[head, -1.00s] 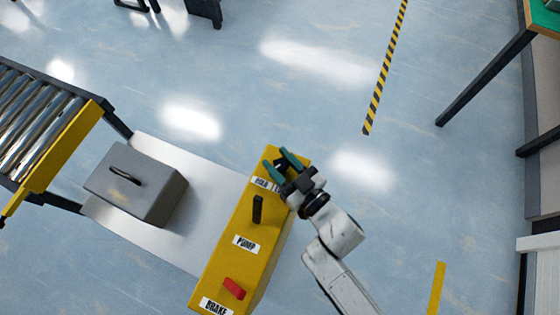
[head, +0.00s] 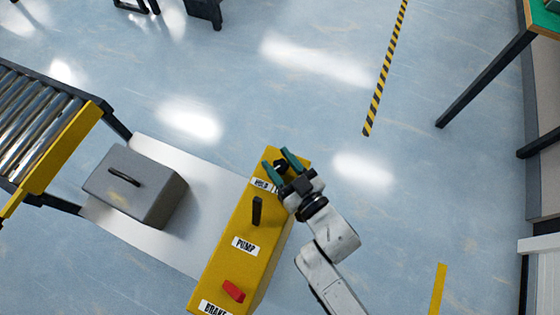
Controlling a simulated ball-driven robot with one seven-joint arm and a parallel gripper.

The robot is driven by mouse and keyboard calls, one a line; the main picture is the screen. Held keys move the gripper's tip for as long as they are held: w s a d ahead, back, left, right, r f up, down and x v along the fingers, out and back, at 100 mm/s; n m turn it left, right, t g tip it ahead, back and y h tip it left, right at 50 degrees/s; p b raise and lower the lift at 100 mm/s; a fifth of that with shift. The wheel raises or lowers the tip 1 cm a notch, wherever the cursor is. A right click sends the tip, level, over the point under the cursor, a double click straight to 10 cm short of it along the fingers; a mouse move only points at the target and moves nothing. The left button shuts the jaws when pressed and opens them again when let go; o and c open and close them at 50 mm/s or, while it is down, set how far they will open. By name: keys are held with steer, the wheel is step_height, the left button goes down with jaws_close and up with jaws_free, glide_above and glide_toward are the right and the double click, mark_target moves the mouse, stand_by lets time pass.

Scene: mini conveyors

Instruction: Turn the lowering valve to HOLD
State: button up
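A yellow control box (head: 228,262) stands on a pale platform. Its top end bears a HOLD label (head: 262,184), with another label beside it partly hidden by my gripper. A dark valve knob (head: 280,165) sits above these labels. My gripper (head: 279,164) is over this end of the box, its two green fingers apart on either side of the knob. I cannot tell whether the fingers touch it. Which way the valve points is unclear. Lower down are a black PUMP lever (head: 257,211) and a red BRAKE handle (head: 234,291).
A grey case (head: 135,186) with a handle sits on the pale platform (head: 215,190) to the left. A roller conveyor (head: 40,125) is at the far left. A table (head: 535,25) stands at the upper right. The blue floor right of the box is mostly clear.

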steer(key=shift+o, duration=1.4)
steer(key=b+v, duration=0.1)
steer(key=v, duration=1)
